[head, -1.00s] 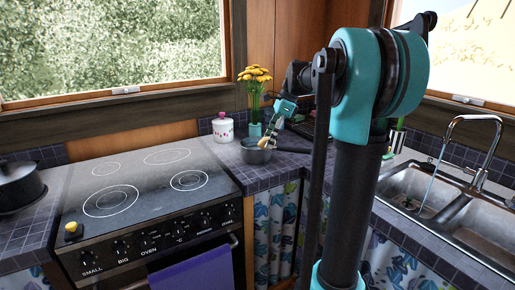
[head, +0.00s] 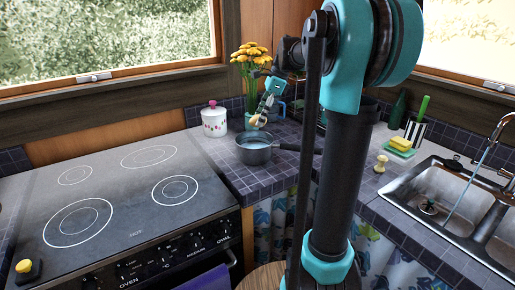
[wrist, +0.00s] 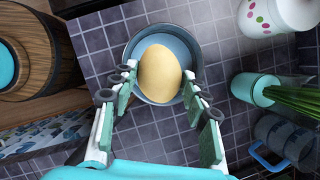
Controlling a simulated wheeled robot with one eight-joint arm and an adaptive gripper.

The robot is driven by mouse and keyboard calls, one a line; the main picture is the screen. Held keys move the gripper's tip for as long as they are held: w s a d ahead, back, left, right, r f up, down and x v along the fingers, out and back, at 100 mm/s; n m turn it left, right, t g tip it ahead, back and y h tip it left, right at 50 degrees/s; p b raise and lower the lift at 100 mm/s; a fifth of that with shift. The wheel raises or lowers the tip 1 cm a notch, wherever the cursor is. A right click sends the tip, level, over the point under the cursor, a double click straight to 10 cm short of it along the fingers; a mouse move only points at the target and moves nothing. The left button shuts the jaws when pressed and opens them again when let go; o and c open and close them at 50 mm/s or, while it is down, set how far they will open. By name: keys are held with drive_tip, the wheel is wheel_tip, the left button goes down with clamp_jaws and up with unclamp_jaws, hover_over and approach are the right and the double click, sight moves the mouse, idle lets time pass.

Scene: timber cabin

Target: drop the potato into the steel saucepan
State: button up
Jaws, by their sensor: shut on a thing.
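The potato (wrist: 160,74) is pale yellow-brown and sits between the two fingers of my gripper (wrist: 160,88) in the wrist view. The steel saucepan (wrist: 134,92) lies behind the potato in that view, its rim showing around the potato and its inside looking blue-grey. In the head view my gripper (head: 262,113) is shut on the potato (head: 257,121), above the far part of the saucepan (head: 256,155). The saucepan stands on the tiled counter, its dark handle pointing right. The potato appears clear of the rim.
A white dotted jar (head: 214,121) and a vase of yellow flowers (head: 250,66) stand behind the saucepan. The stove (head: 120,205) is to the left.

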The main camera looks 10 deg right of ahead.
drive_tip(key=shift+f, duration=2.05)
drive_tip(key=o, duration=1.3)
drive_tip(key=v, duration=1.2)
